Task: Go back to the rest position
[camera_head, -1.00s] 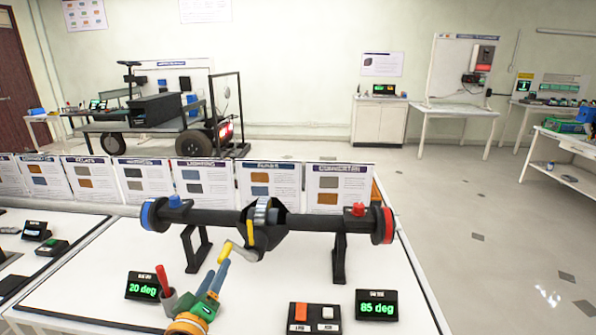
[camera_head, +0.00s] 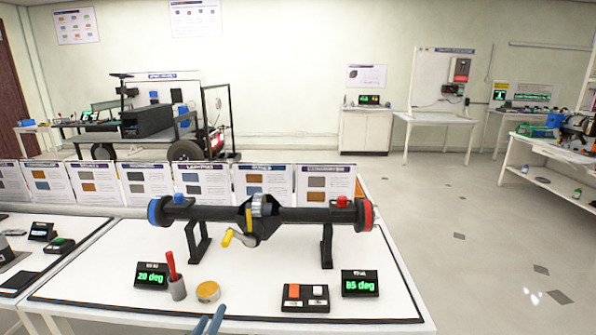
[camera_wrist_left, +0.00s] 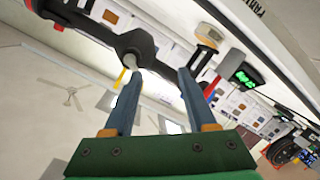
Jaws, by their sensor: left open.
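My left gripper (camera_head: 209,322) shows only as blue fingertips at the bottom edge of the head view. In the left wrist view its two blue fingers (camera_wrist_left: 157,78) stand apart with nothing between them. The black axle (camera_head: 293,214) rests on two black stands on the white bench, beyond the gripper. It has a blue left end, a red right end and a yellow-handled crank (camera_head: 238,238) at its middle. The axle also shows in the left wrist view (camera_wrist_left: 98,33), beyond the fingers and not touching them. My right gripper is not in view.
Info cards (camera_head: 203,184) line the back. Open floor lies right.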

